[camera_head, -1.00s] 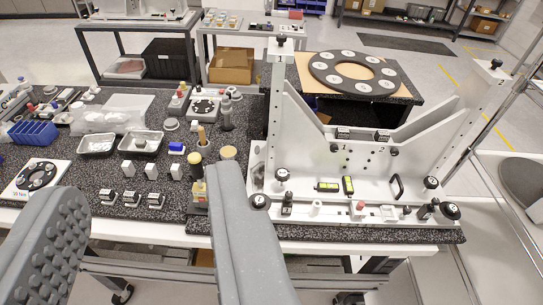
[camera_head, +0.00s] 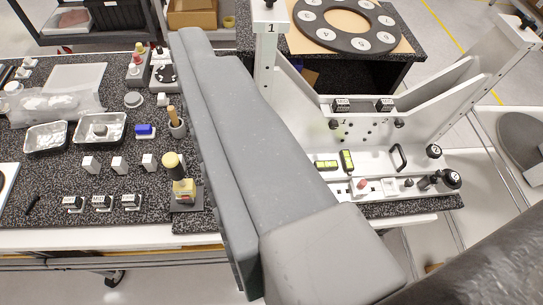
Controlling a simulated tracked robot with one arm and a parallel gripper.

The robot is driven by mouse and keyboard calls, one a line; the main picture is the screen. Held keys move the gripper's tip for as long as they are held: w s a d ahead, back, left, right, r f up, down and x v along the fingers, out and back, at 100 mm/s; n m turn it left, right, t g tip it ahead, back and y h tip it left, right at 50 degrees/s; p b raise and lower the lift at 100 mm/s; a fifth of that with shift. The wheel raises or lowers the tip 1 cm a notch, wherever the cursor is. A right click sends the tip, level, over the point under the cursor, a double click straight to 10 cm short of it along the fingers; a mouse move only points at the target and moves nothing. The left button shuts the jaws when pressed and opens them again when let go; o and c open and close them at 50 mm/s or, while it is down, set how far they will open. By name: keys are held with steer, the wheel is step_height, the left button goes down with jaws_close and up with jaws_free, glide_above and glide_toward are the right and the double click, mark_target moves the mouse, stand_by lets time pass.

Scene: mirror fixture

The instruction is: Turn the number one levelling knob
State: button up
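The white mirror fixture (camera_head: 375,150) stands on a dark speckled table at right. Its left post (camera_head: 265,60) bears a "1" and a black knob (camera_head: 268,4) on top, cut by the upper edge. Two round black knobs, the upper one (camera_head: 434,151) marked "2" and another (camera_head: 452,179) below it, sit at the fixture's right end. The fixture's left end, with any knobs there, is hidden behind my gripper. One long grey finger of my gripper (camera_head: 245,130) crosses the middle of the view. I cannot make out its other finger or any contact.
A large black ring (camera_head: 345,25) lies on a table behind the fixture. Black handle (camera_head: 398,158) rises from the fixture's base.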

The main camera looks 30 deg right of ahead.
steer(key=w+a+f+m, duration=0.2)
steer(key=w+f, duration=0.6)
steer(key=f, duration=0.3)
steer(key=w+a+f+m, duration=0.1)
steer(key=w+a+f, duration=0.1)
steer(key=w+f, duration=0.75)
steer(key=s+d+f+m+g+h, duration=0.25)
steer(key=d+f+h, duration=0.35)
steer(key=f, duration=0.5)
steer(key=s+d+f+m+g+h, duration=0.2)
steer(key=d+f+m+g+h, duration=0.1)
steer(key=d+f, duration=0.75)
steer(key=b+x, duration=0.1)
steer(key=x, duration=0.3)
steer(key=f+x, duration=0.1)
steer(key=x, duration=0.3)
steer(key=a+b+x, duration=0.1)
steer(key=x, duration=0.3)
steer(key=shift+w+d+f+b, duration=0.2)
steer(key=shift+w+f+b, duration=0.15)
steer(key=shift+w, duration=0.05)
steer(key=c, duration=1)
